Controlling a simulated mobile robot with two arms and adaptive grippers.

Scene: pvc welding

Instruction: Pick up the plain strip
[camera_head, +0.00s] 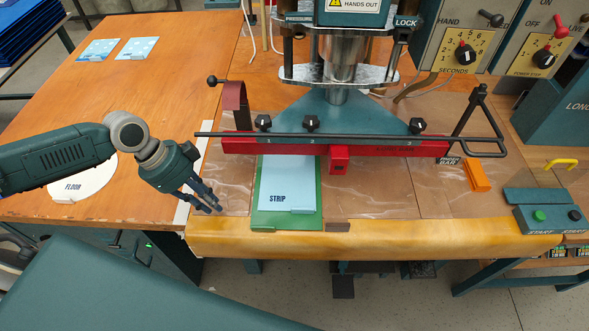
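A plain light-blue strip marked "STRIP" (280,182) lies flat on a green plate (258,218) at the front of the press table. Its far end passes under the red bar (262,146) of the press and is hidden there. My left gripper (208,206) is just left of the green plate, above the clear-covered table, pointing down and right. Its dark fingers look apart with nothing between them. It is not touching the strip. My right gripper is not in view.
The press head (335,117) with its long rod stands over the strip. A round white "FLOOR" piece (85,182) lies on the left table, partly behind my arm. Two patterned blue pieces (137,48) lie farther back. A start box (552,218) is at right.

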